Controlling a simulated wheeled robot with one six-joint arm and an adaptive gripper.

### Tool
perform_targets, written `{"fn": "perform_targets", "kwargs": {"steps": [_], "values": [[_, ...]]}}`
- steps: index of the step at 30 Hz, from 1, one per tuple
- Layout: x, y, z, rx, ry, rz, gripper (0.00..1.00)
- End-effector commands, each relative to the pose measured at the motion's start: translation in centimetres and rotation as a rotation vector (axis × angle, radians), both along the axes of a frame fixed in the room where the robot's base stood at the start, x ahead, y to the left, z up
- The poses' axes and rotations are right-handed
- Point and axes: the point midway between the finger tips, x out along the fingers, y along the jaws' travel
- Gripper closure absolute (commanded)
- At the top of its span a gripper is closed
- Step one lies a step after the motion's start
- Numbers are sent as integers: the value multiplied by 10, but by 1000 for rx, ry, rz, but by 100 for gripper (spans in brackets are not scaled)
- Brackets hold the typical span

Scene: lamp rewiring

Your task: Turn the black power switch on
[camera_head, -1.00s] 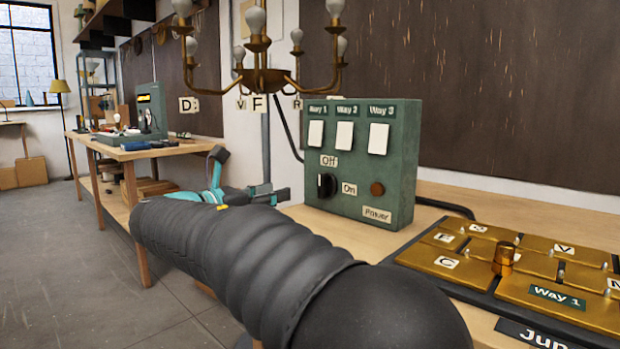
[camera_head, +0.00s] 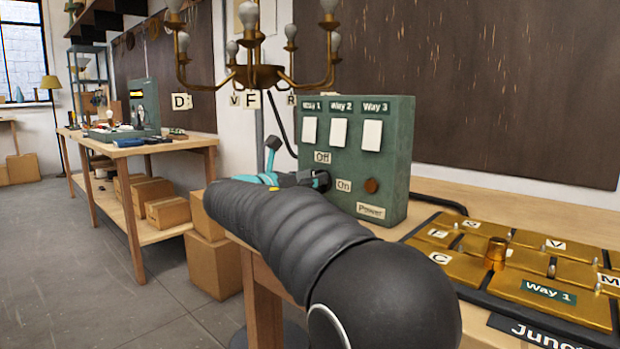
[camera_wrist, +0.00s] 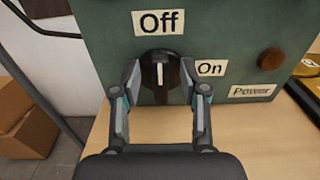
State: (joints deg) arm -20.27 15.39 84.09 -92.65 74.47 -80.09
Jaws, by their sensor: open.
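The black power switch (camera_wrist: 160,75) is a rotary knob low on the left of the green switch box (camera_head: 398,150). Its white mark stands upright, towards the "Off" label (camera_wrist: 159,22). The "On" label (camera_wrist: 211,68) is to the knob's right. My gripper (camera_wrist: 158,84) is open, with one finger on each side of the knob; I cannot tell whether they touch it. In the head view my gripper (camera_head: 300,179) is at the knob and hides most of it.
Three white switches, Way 1 to Way 3, sit above the knob. A round brown button (camera_wrist: 271,58) is to its right. A brass junction panel (camera_head: 540,292) lies on the bench to the right. A brass chandelier (camera_head: 255,75) hangs above. Cardboard boxes (camera_head: 208,263) stand at the left.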

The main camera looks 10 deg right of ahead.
Motion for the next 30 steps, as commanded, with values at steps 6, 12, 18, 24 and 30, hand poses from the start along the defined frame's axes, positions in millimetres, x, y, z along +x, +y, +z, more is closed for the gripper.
{"fn": "perform_targets", "kwargs": {"steps": [6,12,18,24,30], "values": [[1,-2,0,0,0,0,56],[1,-2,0,0,0,0,86],[1,-2,0,0,0,0,100],[1,-2,-1,11,-15,0,100],[0,-3,-2,59,-82,0,100]]}}
